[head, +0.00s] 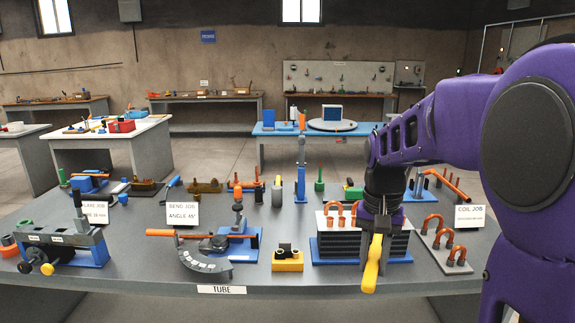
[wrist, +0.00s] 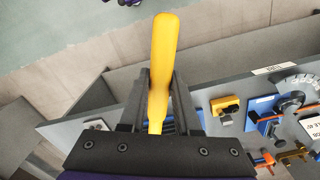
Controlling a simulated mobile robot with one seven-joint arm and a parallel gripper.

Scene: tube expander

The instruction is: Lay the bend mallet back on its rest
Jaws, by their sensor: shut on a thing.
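The bend mallet appears to be the long yellow piece (head: 372,265) held in my gripper (head: 377,228). It points down and toward the front of the table in the head view. In the wrist view, the yellow piece (wrist: 165,45) stands between both fingers of my gripper (wrist: 160,85), with its far end seen against the floor past the table edge. No separate mallet head can be made out. A yellow block with black uprights (head: 287,261), possibly the rest, sits empty on the table left of my gripper. It also shows in the wrist view (wrist: 225,104).
A black slatted rack on a blue base (head: 335,250) stands right behind the held piece. A curved grey bending tool (head: 205,265) lies left of the yellow block. Orange tube bends on a grey plate (head: 432,238) stand to the right. The table's front strip is mostly clear.

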